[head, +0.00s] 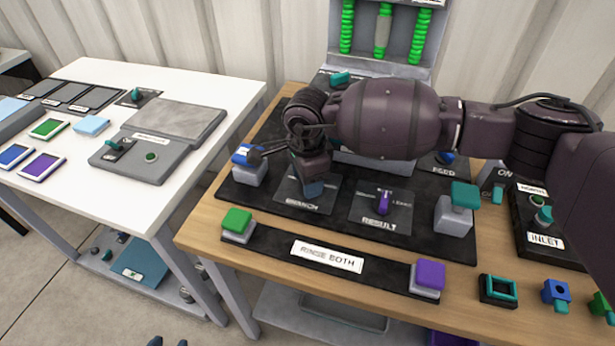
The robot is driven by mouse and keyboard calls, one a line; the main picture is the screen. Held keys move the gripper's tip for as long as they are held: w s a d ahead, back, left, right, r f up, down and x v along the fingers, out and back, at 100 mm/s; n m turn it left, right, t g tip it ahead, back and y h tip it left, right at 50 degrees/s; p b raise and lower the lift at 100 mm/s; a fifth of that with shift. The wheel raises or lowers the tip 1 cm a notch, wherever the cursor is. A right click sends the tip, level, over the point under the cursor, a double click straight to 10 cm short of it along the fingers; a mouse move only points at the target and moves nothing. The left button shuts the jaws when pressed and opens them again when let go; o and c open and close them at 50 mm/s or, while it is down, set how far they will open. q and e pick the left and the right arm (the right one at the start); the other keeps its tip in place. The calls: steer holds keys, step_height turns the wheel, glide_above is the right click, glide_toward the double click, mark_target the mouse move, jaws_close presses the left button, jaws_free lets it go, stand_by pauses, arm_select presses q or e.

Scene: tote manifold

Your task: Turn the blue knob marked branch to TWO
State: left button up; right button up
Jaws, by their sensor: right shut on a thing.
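The blue branch knob (314,189) sits on a dark square plate (300,203) lettered BRANCH, at the left of the black panel. My right gripper (312,181) reaches down over it from above and is shut on it. Only a small blue part of the knob shows below the fingers. The hand covers most of the knob and the upper plate, so its pointing direction and the position marks cannot be read. My left gripper is not seen.
A purple RESULT knob (384,203) stands right of the branch plate. A blue-topped grey block (249,167) is close on the left, and a teal-topped block (455,210) is at the right. A RINSE BOTH strip (327,256) runs along the front. A white table (190,85) stands left.

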steer(key=m, duration=0.1)
steer(key=m+p, duration=0.1)
steer(key=shift+r+m, duration=0.3)
steer(key=shift+m, duration=0.1)
steer(key=shift+m+p, duration=0.7)
steer(key=shift+m, duration=0.1)
steer(key=shift+f+m+p, duration=0.1)
steer(key=shift+m+p, duration=0.3)
steer(key=shift+m, duration=0.9)
steer(key=shift+f+m+p, duration=0.1)
steer(key=shift+m+p, duration=0.2)
steer(key=shift+p, duration=0.15)
steer(key=shift+f, duration=0.1)
steer(key=o, duration=0.9)
